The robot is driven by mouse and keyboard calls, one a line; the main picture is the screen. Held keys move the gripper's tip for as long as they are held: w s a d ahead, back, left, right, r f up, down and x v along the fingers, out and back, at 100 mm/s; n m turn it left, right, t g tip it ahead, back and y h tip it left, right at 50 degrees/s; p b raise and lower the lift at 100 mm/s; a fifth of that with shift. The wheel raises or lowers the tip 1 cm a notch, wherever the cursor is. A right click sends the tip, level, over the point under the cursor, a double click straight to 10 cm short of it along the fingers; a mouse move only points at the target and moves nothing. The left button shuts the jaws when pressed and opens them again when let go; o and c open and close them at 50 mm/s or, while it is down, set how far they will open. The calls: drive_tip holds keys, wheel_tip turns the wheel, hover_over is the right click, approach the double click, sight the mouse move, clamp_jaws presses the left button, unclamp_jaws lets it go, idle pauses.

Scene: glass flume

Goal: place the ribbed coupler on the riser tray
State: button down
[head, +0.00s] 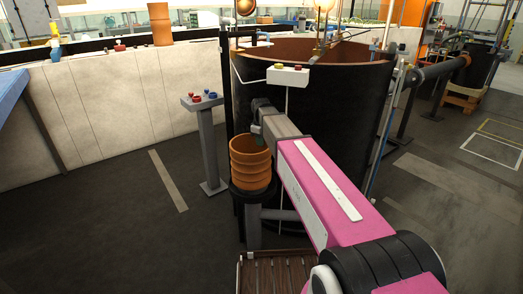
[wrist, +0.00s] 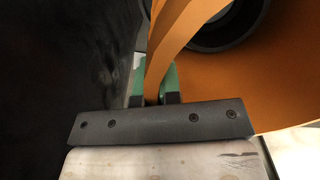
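The ribbed coupler (head: 250,165) is an orange-brown ringed tube, upright, near the middle of the head view. It appears over a black round-topped stand (head: 252,200), which may be the riser tray; whether it rests on it or hangs just above I cannot tell. In the wrist view the coupler's orange wall (wrist: 205,80) fills the right side. My gripper (wrist: 155,88) has its green fingertips on either side of that wall, shut on it.
A large black tank (head: 310,100) stands just behind my arm. A grey pedestal with red and blue knobs (head: 207,130) stands to the left. A brown slatted platform (head: 275,275) is at the bottom. The dark floor at left (head: 110,220) is clear.

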sight(261, 149)
wheel_tip(261, 149, down, 4)
drive_tip(key=shift+f, duration=0.1)
drive_tip(key=shift+w+d+f, duration=0.1)
drive_tip(key=shift+d+f, duration=0.05)
drive_tip(key=shift+f, duration=0.15)
drive_tip(key=c, duration=1.3)
unclamp_jaws()
drive_tip(key=shift+r, duration=3.85)
